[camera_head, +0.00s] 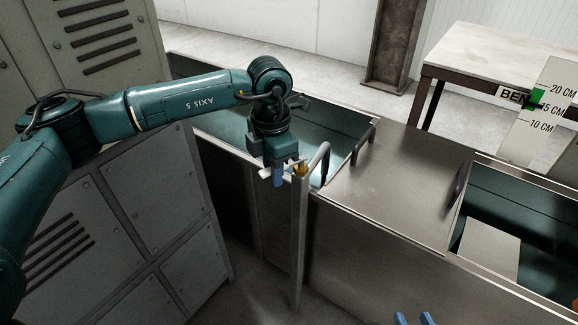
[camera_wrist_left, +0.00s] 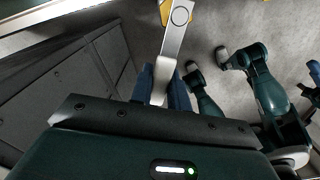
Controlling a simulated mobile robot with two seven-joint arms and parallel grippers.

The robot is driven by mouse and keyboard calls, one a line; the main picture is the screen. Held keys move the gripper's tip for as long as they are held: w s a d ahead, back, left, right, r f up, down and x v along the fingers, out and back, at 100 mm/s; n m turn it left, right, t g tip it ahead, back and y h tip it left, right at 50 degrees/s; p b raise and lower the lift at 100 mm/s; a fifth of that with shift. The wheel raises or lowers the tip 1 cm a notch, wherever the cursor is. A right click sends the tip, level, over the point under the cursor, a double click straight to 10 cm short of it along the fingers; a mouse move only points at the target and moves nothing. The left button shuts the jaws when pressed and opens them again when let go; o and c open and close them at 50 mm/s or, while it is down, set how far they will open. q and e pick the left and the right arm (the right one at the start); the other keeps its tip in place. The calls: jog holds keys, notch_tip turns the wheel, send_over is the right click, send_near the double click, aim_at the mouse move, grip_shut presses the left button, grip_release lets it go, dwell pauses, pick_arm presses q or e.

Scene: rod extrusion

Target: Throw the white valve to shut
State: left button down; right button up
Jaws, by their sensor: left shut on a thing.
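The white valve lever (camera_wrist_left: 172,45) runs from a round pivot at the top of the left wrist view down between my left gripper's blue fingers. In the head view its white end (camera_head: 265,173) pokes out left of the fingers, beside the top of a grey post (camera_head: 299,240). Yellow valve parts (camera_head: 301,169) show at the post top. My left gripper (camera_head: 278,178) points down and is shut on the lever; the fingers hide part of it. My right gripper (camera_head: 413,319) shows only as two blue fingertips, spread apart and empty, at the bottom edge.
A metal trough (camera_head: 385,190) with a lid and raised handles (camera_head: 319,160) stands right behind the post. Grey cabinets (camera_head: 120,230) stand close on the left. A bench (camera_head: 490,60) and a centimetre-marked board (camera_head: 548,110) are at the back right.

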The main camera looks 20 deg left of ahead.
pick_arm(q)
jog(key=shift+w+a+m, duration=0.35)
jog(key=shift+w+m, duration=0.05)
jog(key=shift+m, duration=0.6)
jog(key=shift+b, duration=0.3)
jog(key=shift+w+a+m+b, duration=0.3)
jog(key=shift+w+m, duration=0.2)
jog(key=shift+m, duration=0.5)
jog(key=shift+w+a+m, duration=0.2)
jog(key=shift+w+m, duration=0.35)
jog(key=shift+m, duration=0.45)
